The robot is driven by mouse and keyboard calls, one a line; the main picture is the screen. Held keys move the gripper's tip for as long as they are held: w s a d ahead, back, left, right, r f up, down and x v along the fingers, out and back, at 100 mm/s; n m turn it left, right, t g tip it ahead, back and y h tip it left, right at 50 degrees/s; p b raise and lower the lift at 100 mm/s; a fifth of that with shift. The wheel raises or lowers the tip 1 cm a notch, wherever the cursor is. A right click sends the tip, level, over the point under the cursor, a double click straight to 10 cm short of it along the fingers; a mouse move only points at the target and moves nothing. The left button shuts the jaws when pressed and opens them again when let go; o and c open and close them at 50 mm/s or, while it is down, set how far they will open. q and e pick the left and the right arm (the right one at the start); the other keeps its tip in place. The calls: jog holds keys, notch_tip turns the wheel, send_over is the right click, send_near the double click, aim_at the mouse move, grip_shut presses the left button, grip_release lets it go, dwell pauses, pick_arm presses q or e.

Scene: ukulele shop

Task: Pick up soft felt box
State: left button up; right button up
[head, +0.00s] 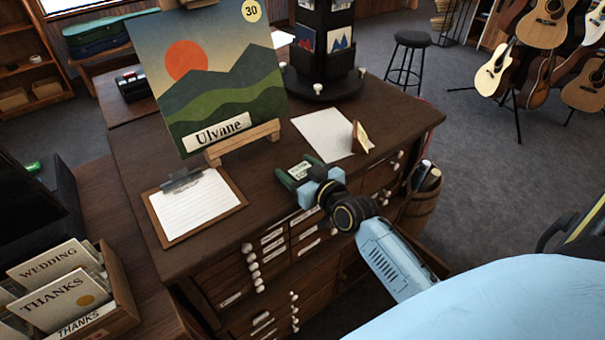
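A small dark green box with a white label (300,169), which looks like the felt box, is on the dark wooden counter (265,205) near its front edge, just right of the clipboard. My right gripper (300,175) reaches in from the lower right and is at this box. Green parts show on both sides of the label, and I cannot tell box from fingers there. Whether the fingers are closed on the box or only around it is not clear. My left gripper is not in view.
A dark rotating rack (322,87) stands at the back. Knobbed drawers (270,262) line the counter's front.

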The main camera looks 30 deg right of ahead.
jog(key=c, duration=0.7)
jog(key=shift+c, duration=0.2)
jog(key=shift+r, duration=0.1)
